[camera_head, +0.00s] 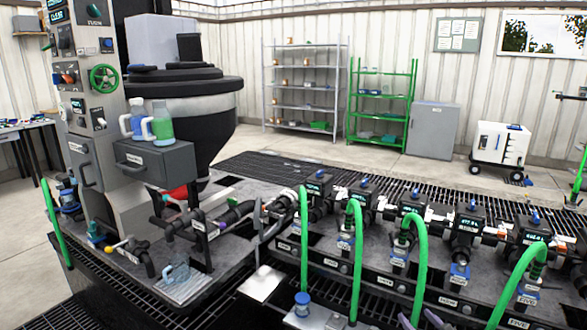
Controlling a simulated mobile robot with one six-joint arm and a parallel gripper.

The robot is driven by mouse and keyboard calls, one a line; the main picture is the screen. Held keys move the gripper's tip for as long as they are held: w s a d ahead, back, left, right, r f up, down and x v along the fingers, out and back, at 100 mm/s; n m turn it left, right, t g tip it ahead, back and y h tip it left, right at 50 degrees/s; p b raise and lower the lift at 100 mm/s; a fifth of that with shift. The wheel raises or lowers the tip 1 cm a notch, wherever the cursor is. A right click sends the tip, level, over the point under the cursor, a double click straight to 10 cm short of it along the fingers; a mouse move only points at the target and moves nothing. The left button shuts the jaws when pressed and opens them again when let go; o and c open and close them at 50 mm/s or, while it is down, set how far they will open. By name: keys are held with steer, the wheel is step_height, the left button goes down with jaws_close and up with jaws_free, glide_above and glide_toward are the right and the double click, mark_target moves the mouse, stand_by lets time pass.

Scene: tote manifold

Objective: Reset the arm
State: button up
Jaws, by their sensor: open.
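I cannot make out my arm or my gripper in the head view. Two small pale shapes (432,320) are cut off by the bottom edge, right of the middle, and I cannot tell what they are. The manifold bench (335,262) fills the lower right, with a row of dark valve units (411,208) that have small displays and blue fittings. Several green hoses (357,262) arch down in front of it.
A control column (85,130) with a green handwheel (104,78) stands at left beside a black hopper (190,115). Two bottles (160,125) stand on a grey box (155,160). A clear jug (176,275) sits on the bench. Shelves (300,90) and a white cart (499,145) are behind.

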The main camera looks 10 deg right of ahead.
steer(key=s+a+f+n+g+y+p, duration=0.1)
steer(key=s+a+f+n+g+y, duration=0.25)
steer(key=a, duration=0.75)
steer(key=s+a+f+n+g+y+p, duration=0.1)
steer(key=a+f+n+g, duration=0.1)
steer(key=a+f+n, duration=0.6)
steer(key=s+a+f+n+g+y+p, duration=0.1)
steer(key=s+a+f+g+y, duration=0.2)
steer(key=a, duration=1)
steer(key=s+a+f+n+g+h, duration=0.1)
steer(key=s+a+f+n+g, duration=0.25)
steer(key=s, duration=0.25)
steer(key=s+a+f+n+g+h+p, duration=0.1)
steer(key=s+a+f+n+g, duration=0.1)
steer(key=s+f+n, duration=0.4)
steer(key=s+a+f+n+g+h, duration=0.1)
steer(key=s+a+f+n+g, duration=0.15)
steer(key=s, duration=0.45)
steer(key=s+d+f+n+g+h, duration=0.1)
steer(key=s+d+n+g+h, duration=0.3)
steer(key=s+d+n, duration=0.5)
steer(key=shift+d+n, duration=0.3)
steer(key=shift+n, duration=0.75)
steer(key=shift+s+h, duration=0.1)
steer(key=shift+h, duration=0.15)
